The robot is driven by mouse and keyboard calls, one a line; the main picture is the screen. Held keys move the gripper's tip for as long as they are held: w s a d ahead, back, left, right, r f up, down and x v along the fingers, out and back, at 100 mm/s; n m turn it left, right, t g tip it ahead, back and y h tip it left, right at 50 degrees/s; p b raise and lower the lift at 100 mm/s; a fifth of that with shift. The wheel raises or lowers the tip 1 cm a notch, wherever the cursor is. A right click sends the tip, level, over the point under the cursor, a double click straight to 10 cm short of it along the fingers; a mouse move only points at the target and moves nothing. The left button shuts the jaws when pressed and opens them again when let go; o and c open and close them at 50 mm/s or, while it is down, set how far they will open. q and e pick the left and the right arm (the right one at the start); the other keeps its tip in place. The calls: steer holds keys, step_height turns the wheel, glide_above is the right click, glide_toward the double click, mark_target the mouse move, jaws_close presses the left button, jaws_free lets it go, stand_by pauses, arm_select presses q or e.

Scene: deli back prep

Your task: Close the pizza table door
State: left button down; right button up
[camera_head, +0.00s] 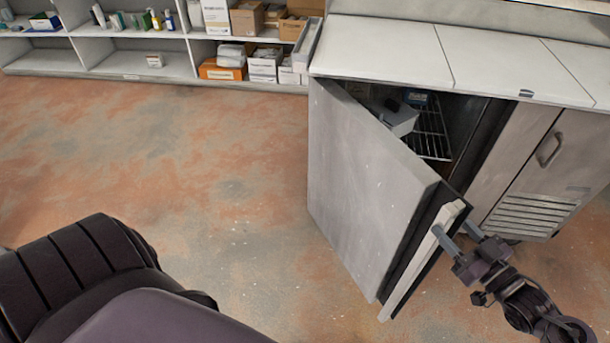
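The pizza table (395,50) stands at the right with a pale top and grey metal front. Its left door (365,180) is swung open, standing out from the cabinet toward me. The door's free edge carries a pale upright strip (418,262). My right gripper (457,233) is at this free edge, on the inner side of the door, with its two fingers apart. One finger overlaps the pale strip; I cannot tell whether it touches. My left gripper is not in view.
Inside the open cabinet are a wire rack (432,130) and a pale container (395,117). A second, shut door (545,165) with a handle is at the right. Low shelves (135,60) with boxes and bottles line the back wall. The floor (190,170) left of the door is clear.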

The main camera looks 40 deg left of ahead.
steer(key=o, duration=0.5)
steer(key=shift+o, duration=0.2)
steer(key=shift+d, duration=0.15)
steer(key=p+v, duration=0.2)
steer(key=v, duration=0.5)
steer(key=shift+s+d+p, duration=0.3)
steer(key=shift+p, duration=0.1)
